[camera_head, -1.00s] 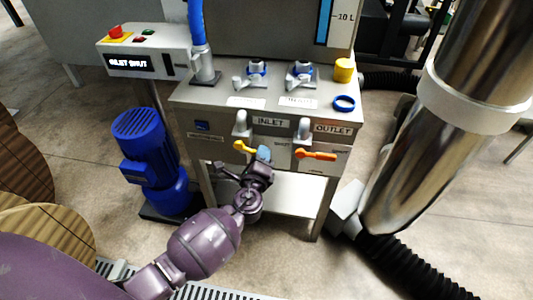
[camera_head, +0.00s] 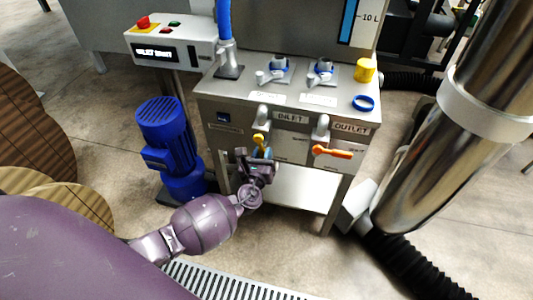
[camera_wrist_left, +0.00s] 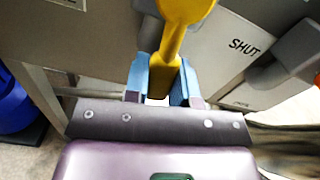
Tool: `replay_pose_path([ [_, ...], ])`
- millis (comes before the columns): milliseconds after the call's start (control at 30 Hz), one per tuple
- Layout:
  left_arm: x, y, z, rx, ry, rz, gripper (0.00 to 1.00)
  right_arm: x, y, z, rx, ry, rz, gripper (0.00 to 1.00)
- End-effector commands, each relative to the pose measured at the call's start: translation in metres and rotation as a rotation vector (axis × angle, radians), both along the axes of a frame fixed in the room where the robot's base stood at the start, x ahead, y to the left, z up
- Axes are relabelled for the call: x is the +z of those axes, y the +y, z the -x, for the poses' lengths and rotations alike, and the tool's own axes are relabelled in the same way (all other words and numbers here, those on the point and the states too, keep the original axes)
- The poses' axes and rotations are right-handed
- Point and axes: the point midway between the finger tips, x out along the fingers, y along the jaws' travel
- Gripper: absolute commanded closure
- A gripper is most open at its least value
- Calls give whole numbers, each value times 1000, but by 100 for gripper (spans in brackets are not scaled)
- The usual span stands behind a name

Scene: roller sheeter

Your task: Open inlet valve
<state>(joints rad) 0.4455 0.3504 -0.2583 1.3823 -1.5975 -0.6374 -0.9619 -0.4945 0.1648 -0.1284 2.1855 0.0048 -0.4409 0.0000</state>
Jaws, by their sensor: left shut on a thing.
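The yellow inlet valve handle (camera_head: 259,140) is on the front of the grey metal cabinet (camera_head: 222,165), under the INLET label (camera_head: 290,118). It now points roughly downward. My left gripper (camera_head: 262,153) is at the handle. In the left wrist view the yellow handle (camera_wrist_left: 180,30) runs down between the blue fingertips of the left gripper (camera_wrist_left: 160,85), which are shut on it. The display (camera_head: 155,53) on the control box seems to read INLET SHUT, though the text is blurred. My right gripper is not in view.
An orange outlet handle (camera_head: 332,151) lies sideways just right of the inlet handle. A blue motor (camera_head: 165,145) stands left of the cabinet. A large shiny pipe (camera_head: 440,150) stands to the right. A floor grate (camera_head: 225,282) lies in front.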

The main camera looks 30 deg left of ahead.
Motion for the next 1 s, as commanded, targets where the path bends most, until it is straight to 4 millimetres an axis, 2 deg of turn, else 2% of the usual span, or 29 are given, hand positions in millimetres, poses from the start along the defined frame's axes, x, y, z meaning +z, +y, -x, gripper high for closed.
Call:
replay_pose_path([
  [400,-1,11,4,0,50,-169,100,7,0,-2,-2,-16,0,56],
  [933,-3,14,5,1,58,-195,100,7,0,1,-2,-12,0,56],
  [967,-3,14,5,1,58,-195,71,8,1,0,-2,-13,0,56],
  [1000,-3,14,5,1,58,-195,64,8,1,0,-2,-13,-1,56],
])
